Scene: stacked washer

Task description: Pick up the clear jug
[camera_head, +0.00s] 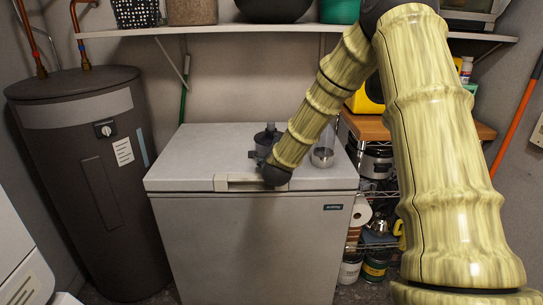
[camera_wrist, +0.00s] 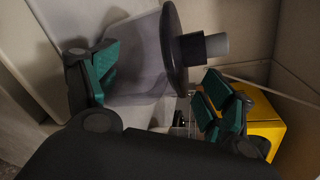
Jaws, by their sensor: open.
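A see-through grey jug with a dark disc lid and a knob (camera_head: 268,138) stands on the white chest freezer (camera_head: 215,150), beside my gripper. It fills the upper middle of the wrist view (camera_wrist: 138,62), where it looks tilted because of the camera angle. My gripper (camera_wrist: 160,88) is open, with one green-padded finger on either side of the jug's body and lid; I cannot tell whether either touches. In the head view my forearm hides part of the gripper. A second clear container (camera_head: 322,154) stands on the freezer, right of my forearm.
A dark water heater (camera_head: 85,170) stands left of the freezer. A shelf (camera_head: 235,28) with baskets hangs above. A wire rack (camera_head: 372,185) stands at right, with a yellow object (camera_head: 367,101) on its wooden top. The freezer's left top is clear.

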